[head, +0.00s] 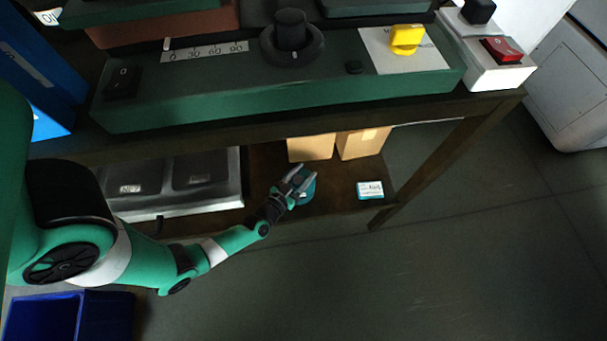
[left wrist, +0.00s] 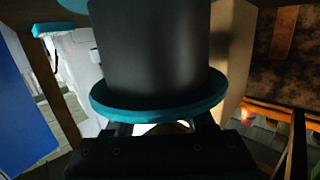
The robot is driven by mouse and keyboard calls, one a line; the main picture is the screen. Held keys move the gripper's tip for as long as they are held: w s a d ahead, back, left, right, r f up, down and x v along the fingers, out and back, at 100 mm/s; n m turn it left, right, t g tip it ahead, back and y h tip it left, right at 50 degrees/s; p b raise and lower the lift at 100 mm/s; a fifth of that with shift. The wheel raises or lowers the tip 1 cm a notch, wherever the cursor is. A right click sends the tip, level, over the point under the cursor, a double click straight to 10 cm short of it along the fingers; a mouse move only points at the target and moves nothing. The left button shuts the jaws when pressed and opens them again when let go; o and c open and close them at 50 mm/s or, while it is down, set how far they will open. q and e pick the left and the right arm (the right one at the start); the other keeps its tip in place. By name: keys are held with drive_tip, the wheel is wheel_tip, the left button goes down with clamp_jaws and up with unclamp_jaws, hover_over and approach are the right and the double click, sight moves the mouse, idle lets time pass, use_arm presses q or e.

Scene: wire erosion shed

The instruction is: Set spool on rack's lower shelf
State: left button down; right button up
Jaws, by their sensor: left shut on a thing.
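The spool (head: 307,190) has teal flanges, and its dark core fills the middle of the left wrist view (left wrist: 155,50). My left gripper (head: 297,182) is shut on the spool. It holds the spool at the brown lower shelf (head: 338,203) of the rack, in front of the cardboard boxes. The gripper partly hides the spool in the head view. I cannot tell whether the spool touches the shelf. My right gripper is not in view.
Two cardboard boxes (head: 311,149) stand behind the spool. A small white-and-teal labelled box (head: 370,190) lies to its right. A grey double tray (head: 180,180) fills the shelf's left. The green control panel (head: 280,95) overhangs above. A rack leg (head: 425,165) stands at right.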

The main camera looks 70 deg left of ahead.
use_arm(q)
drive_tip(key=shift+f, duration=0.5)
drive_tip(key=shift+w+r, duration=0.1)
drive_tip(key=shift+r, duration=0.1)
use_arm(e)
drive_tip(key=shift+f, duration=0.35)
use_arm(q)
drive_tip(key=shift+f, duration=0.15)
drive_tip(key=shift+c, duration=1.3)
unclamp_jaws()
drive_tip(key=shift+f, duration=0.1)
